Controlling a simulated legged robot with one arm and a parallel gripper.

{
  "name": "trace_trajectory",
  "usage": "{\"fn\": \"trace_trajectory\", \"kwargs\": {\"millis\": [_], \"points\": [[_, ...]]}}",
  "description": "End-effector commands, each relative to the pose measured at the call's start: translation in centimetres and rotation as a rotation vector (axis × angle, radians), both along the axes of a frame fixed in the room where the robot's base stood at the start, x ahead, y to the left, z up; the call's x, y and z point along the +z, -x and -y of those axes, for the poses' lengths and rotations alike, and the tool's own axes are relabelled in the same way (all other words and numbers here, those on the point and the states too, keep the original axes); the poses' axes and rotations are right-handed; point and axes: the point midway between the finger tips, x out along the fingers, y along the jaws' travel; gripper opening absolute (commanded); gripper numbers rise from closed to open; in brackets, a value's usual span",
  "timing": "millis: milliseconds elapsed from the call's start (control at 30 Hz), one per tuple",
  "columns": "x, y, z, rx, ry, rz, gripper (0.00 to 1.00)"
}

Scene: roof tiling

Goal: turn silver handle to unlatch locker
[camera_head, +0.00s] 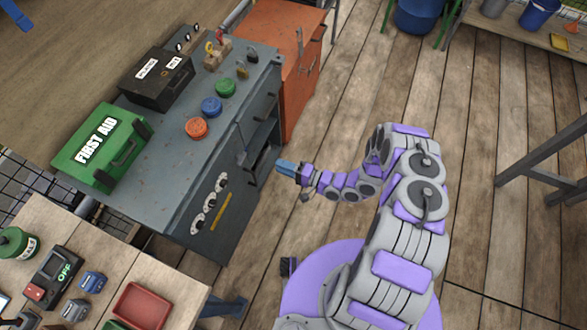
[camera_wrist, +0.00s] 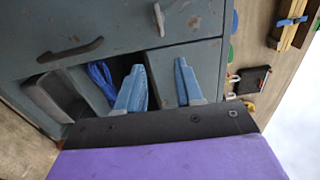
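An orange metal locker (camera_head: 288,50) stands at the far end of the grey workbench in the head view. Small handles (camera_head: 300,42) show on its front side, too small to make out their turn position. My gripper (camera_head: 284,166) is low beside the workbench's front, well short of the locker. In the wrist view my gripper (camera_wrist: 159,64) has its two blue fingers spread with nothing held between them. A silver handle-like piece (camera_wrist: 158,18) shows at the top edge of that view, on a grey front. A dark bar handle (camera_wrist: 75,48) is left of it.
The grey workbench (camera_head: 180,180) carries a green first aid box (camera_head: 103,146), a black case (camera_head: 157,79) and coloured round lids. Its open compartment holds blue material (camera_wrist: 102,78). A wooden table (camera_head: 185,292) is at lower left. Plank floor (camera_head: 340,110) is clear beside the locker.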

Motion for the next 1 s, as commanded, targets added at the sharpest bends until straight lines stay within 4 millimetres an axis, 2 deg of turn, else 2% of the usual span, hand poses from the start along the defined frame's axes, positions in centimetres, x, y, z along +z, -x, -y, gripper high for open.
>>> {"fn": "trace_trajectory", "kwargs": {"millis": [100,300,1000], "points": [[0.1,0.6,1.9,-0.004,-0.001,-0.001,0.36],[0.0,1.4,3.5,-0.001,-0.001,0.000,0.36],[0.0,1.3,3.8,-0.001,0.013,0.004,0.36]]}}
